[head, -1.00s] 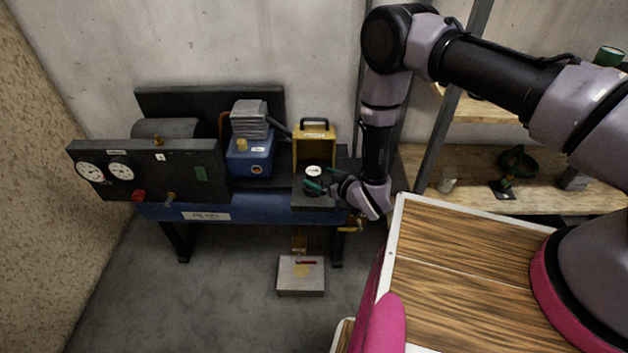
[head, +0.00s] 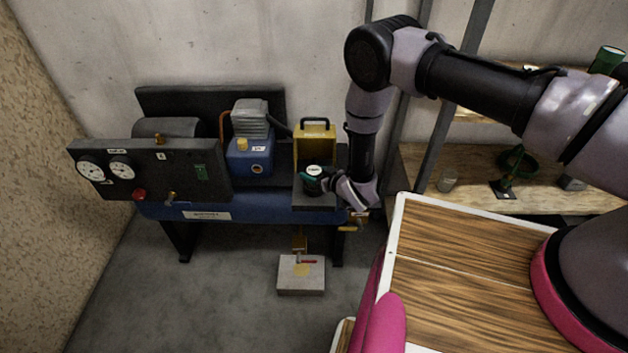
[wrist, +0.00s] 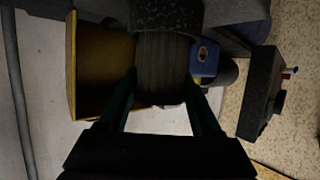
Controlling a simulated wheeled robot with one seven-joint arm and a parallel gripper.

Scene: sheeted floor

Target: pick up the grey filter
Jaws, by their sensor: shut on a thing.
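The grey filter (head: 314,171) is a short dark cylinder with a pale top label, at the dark right-hand shelf of the blue machine in the head view. In the wrist view the filter (wrist: 161,60) is a ribbed dark grey body between my two green fingers. My gripper (head: 317,184) reaches it from the right and is shut on its sides; it also shows in the wrist view (wrist: 161,88). The filter looks upright. I cannot tell whether its base touches the shelf.
A yellow box with a handle (head: 315,148) stands right behind the filter. A blue pump (head: 250,158) is to its left, beside a black gauge panel (head: 150,170). A grey pedal block (head: 301,276) lies on the floor below. Wooden shelves (head: 460,170) are at right.

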